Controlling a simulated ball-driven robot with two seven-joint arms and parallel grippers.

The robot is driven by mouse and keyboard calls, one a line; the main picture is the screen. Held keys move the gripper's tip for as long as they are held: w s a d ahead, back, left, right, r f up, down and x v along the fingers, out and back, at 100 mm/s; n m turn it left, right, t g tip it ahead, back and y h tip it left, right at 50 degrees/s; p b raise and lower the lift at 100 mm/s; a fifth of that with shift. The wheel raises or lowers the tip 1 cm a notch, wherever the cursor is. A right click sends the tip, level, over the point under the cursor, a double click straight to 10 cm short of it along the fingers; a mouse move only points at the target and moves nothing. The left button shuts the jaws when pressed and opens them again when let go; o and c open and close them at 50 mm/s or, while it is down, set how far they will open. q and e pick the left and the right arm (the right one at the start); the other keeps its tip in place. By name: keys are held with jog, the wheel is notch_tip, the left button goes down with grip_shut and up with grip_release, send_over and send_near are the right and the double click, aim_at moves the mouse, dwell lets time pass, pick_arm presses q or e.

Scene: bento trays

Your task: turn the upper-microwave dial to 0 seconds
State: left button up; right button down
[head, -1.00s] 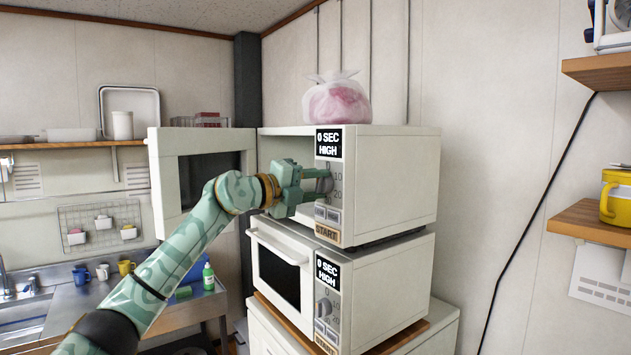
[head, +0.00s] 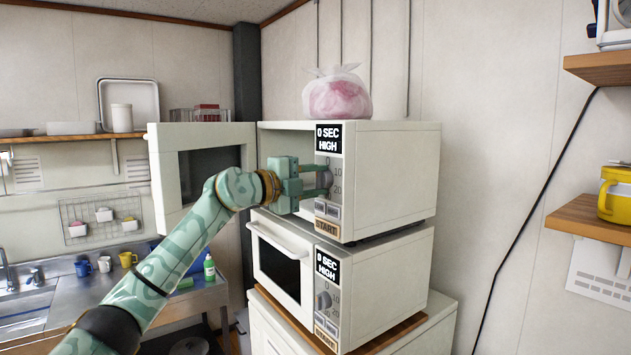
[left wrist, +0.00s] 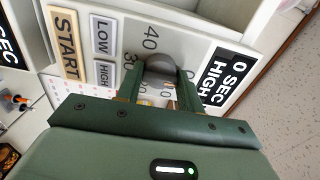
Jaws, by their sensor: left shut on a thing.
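The upper microwave (head: 390,180) sits on the lower one with its door (head: 155,175) swung open to the left. Its display (head: 328,140) reads 0 SEC HIGH. My left gripper (head: 324,181) is at its control panel, shut on the grey dial. In the left wrist view the dial (left wrist: 159,68) is between the two fingers (left wrist: 158,85), and its lower part and some of its numbers are hidden. The display (left wrist: 222,75) there also reads 0 SEC HIGH. My right gripper is in neither view.
The lower microwave (head: 385,285) is closed and also reads 0 SEC HIGH. A pink-filled plastic bag (head: 338,95) lies on top of the upper microwave. A sink counter (head: 70,265) is at left, and a shelf with a yellow mug (head: 615,195) at right.

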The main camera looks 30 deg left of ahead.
pick_arm(q)
jog(key=shift+r, duration=0.1)
jog(key=o, duration=0.9)
jog(key=shift+a, duration=0.1)
jog(key=shift+o, duration=0.4)
jog(key=shift+s, duration=0.1)
jog(key=b+v, duration=0.8)
jog(key=v, duration=0.8)
jog(key=shift+s+a, duration=0.1)
